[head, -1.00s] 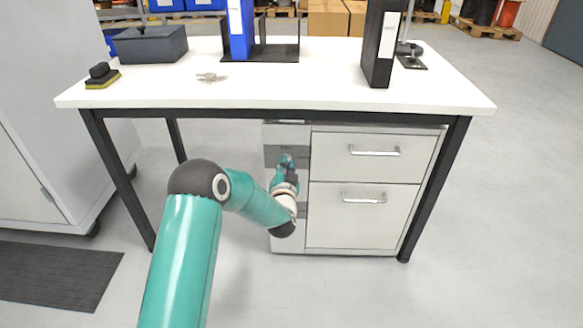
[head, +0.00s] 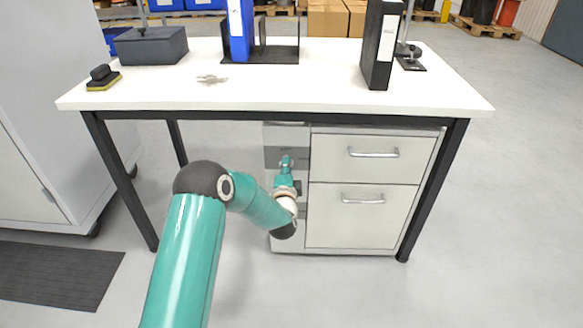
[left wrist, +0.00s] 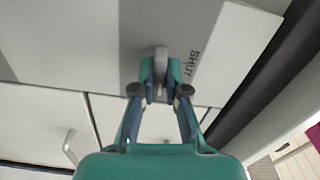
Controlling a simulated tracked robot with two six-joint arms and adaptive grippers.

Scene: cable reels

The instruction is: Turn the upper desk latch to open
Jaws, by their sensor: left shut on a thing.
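The upper desk latch (left wrist: 161,60) is a light grey lever on a grey panel in the left wrist view. The word SHUT (left wrist: 192,64) is printed on the panel beside it. My left gripper (left wrist: 160,88) is shut on the latch, with a teal-tipped finger on each side of it. In the head view my left gripper (head: 286,166) is at the upper part of the narrow grey panel (head: 272,135), left of the drawers under the desk. The gripper hides the latch there. My right gripper is in neither view.
The white desk (head: 330,92) stands above the drawer unit (head: 378,222), whose two drawers are closed. A dark box (head: 150,46), a blue binder (head: 236,30), a black binder (head: 378,50) and keys (head: 211,79) are on top.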

